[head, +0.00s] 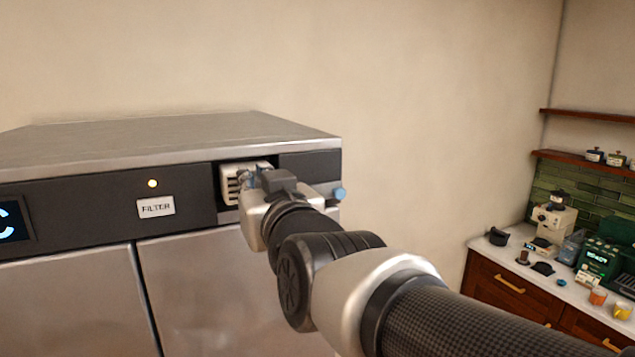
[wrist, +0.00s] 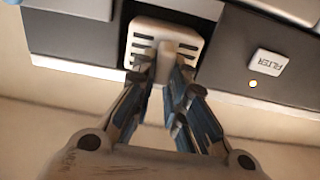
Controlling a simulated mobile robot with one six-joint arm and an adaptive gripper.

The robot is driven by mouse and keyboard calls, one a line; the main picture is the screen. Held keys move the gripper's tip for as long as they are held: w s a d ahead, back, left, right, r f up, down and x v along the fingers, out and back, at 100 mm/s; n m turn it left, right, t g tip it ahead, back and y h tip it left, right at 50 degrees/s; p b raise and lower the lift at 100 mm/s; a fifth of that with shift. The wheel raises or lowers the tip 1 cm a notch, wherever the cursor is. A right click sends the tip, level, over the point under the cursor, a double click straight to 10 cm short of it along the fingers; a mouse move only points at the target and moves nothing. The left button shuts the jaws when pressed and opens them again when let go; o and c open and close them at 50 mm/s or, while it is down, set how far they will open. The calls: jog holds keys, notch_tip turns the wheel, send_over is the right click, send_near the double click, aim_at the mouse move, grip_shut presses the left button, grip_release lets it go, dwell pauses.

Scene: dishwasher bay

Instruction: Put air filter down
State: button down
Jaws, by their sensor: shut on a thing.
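The air filter (head: 232,180) is a white slatted block at the opening in the dark front panel of the steel machine. In the wrist view the filter (wrist: 143,38) shows its slatted face and a central tab. My gripper (wrist: 170,75) has its fingers on either side of that tab and is shut on it. In the head view my gripper (head: 258,180) is in front of the opening and partly hides the filter. I cannot tell how deep the filter sits in the opening.
A "FILTER" label (head: 156,207) and a lit amber lamp (head: 152,183) are left of the opening. The machine's steel top (head: 170,135) is bare. At the right, a counter (head: 510,255) holds a coffee machine (head: 553,220), cups and small items.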

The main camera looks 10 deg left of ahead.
jog(key=x, duration=0.2)
jog(key=f+p+x, duration=0.1)
jog(key=x, duration=0.1)
jog(key=shift+w+a, duration=0.1)
jog(key=shift+w, duration=0.05)
jog(key=shift+f, duration=0.25)
jog(key=shift+s+d, duration=0.2)
jog(key=shift+s, duration=0.1)
jog(key=shift+w+a+f, duration=0.1)
jog(key=c, duration=2.1)
grip_release()
jog(key=shift+w+f, duration=0.1)
jog(key=o, duration=0.5)
